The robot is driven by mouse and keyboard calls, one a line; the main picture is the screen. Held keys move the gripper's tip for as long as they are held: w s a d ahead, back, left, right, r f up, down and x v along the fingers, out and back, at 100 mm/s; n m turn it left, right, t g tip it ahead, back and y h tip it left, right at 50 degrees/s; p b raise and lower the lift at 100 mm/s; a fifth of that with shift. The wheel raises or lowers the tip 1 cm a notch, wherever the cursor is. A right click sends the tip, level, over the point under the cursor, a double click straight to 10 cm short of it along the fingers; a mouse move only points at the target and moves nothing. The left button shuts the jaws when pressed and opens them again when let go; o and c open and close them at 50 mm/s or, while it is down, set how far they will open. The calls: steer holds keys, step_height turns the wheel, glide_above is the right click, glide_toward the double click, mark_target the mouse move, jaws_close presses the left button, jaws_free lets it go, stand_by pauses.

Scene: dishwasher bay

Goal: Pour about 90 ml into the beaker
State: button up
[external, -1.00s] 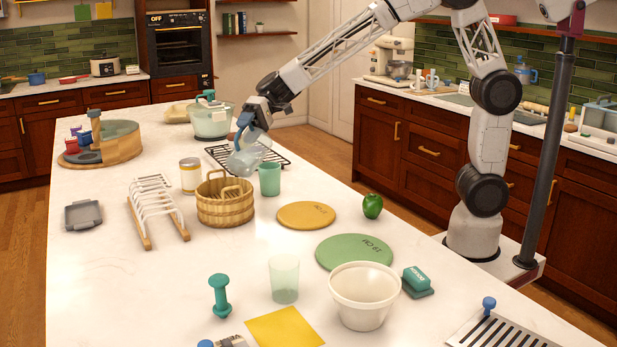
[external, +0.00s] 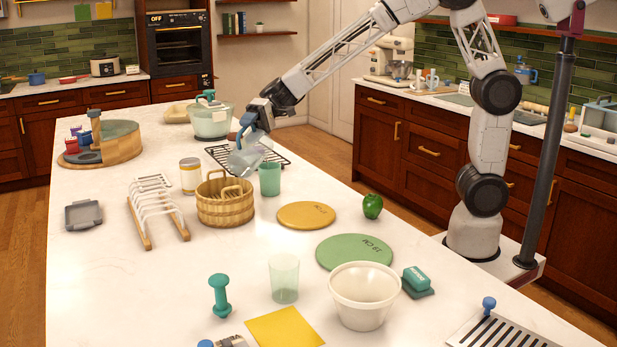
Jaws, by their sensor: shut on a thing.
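My gripper (external: 250,121) is shut on the blue handle of a clear jug (external: 244,160). The jug is held tilted above the counter, at the near edge of a black wire rack. A green cup (external: 270,180) stands upright just below and to the right of the jug. A translucent pale green tumbler (external: 284,280) stands upright nearer the camera, well away from the jug. I cannot tell which of the two is the beaker. The liquid level in the jug and any stream from it are too small to make out.
A wooden tub (external: 225,207) and a can (external: 190,176) stand left of the cup. The black wire rack (external: 278,158) lies behind it.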

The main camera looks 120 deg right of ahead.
mark_target(242, 131)
steer(key=shift+s+d+f+t+y+p, duration=0.1)
steer(key=shift+s+d+t+y+p, duration=0.1)
steer(key=shift+s+d+t+p, duration=0.2)
steer(key=shift+s+d+f+t+y+p, duration=0.1)
steer(key=shift+s+d+t+y+p, duration=0.15)
steer(key=shift+s+p, duration=0.2)
stand_by(1.5)
steer(key=shift+w+a+r+g+h, duration=0.25)
steer(key=shift+w+a+g+h, duration=0.15)
steer(key=shift+w+a, duration=0.4)
steer(key=shift+w+a+r+g+h, duration=0.1)
steer(key=shift+w+a+g+h, duration=0.15)
steer(key=shift+w+g, duration=0.25)
steer(key=shift+w+a+r+g+h, duration=0.1)
steer(key=shift+w+g+h, duration=0.25)
steer(key=shift+g, duration=0.2)
steer(key=shift+w+a+g, duration=0.1)
steer(key=shift+w+g, duration=0.1)
steer(key=shift+g, duration=0.1)
steer(key=shift+w+a+h, duration=0.1)
steer(key=shift+h, duration=0.15)
steer(key=shift+w+a+g, duration=0.15)
steer(key=shift+w+g, duration=0.05)
steer(key=shift+g, duration=0.2)
steer(key=shift+w+a+g+h+b, duration=0.15)
steer(key=shift+w+g+h+b, duration=0.15)
steer(key=shift+g+h, duration=0.1)
